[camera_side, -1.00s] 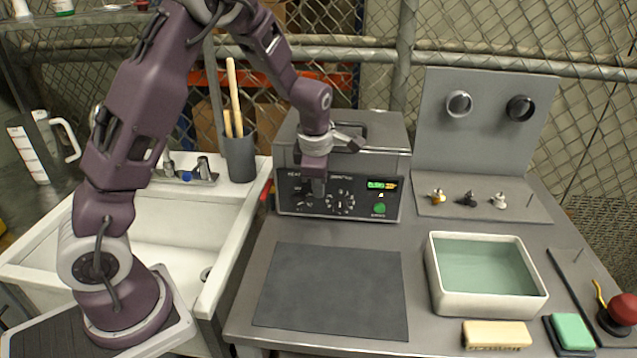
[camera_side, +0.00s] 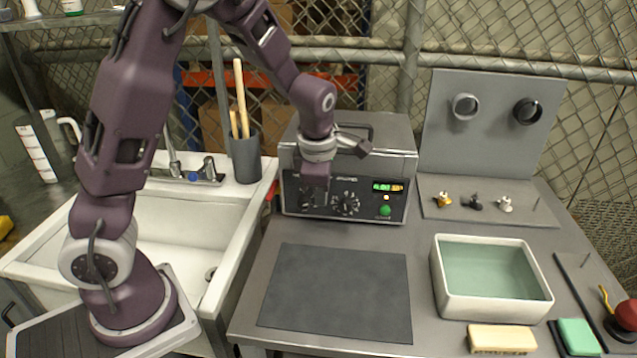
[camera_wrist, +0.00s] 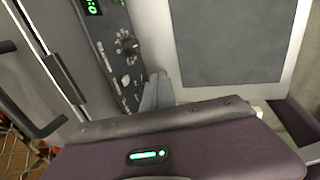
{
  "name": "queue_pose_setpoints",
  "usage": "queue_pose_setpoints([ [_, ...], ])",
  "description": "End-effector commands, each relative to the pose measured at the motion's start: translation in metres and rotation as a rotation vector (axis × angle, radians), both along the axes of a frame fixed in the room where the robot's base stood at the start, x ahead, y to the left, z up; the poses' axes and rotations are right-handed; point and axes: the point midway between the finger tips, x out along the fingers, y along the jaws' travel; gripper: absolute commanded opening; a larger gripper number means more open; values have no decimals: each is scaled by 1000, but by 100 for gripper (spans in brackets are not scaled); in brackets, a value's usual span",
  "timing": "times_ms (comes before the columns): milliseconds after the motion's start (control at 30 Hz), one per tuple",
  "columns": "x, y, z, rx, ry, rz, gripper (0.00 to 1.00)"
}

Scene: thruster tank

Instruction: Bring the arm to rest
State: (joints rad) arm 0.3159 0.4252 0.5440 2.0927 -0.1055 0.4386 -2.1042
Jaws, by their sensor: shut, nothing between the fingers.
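My purple arm rises from its base at the left and bends over the sink and table. My gripper (camera_side: 316,196) points down in front of the grey control box (camera_side: 398,150), above the back edge of the dark mat (camera_side: 336,295). In the side view its fingers are small and partly lost against the box's panel. In the wrist view the grey fingers (camera_wrist: 157,92) show together beside the box's panel and the mat (camera_wrist: 235,40). The gripper is shut with nothing in it.
A water-filled white tub (camera_side: 447,290), a cream block (camera_side: 502,338), a green sponge (camera_side: 578,337) and a red button (camera_side: 627,314) are at the right. Several small nozzles (camera_side: 474,203) stand below a grey upright panel (camera_side: 490,145). A sink (camera_side: 180,235) lies left.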

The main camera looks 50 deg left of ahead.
Motion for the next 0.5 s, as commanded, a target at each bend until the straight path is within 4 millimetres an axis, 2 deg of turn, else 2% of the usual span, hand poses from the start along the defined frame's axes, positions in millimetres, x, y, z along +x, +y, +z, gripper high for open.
queue_pose_setpoints([
  [33,-6,-10,13,-2,-7,-7,0],
  [200,-26,-28,45,-4,-4,-4,0],
  [367,-35,-36,59,-3,-1,-5,0],
  [467,-47,-40,69,-22,15,-113,0],
  [500,-57,-43,77,-34,22,-226,0],
])
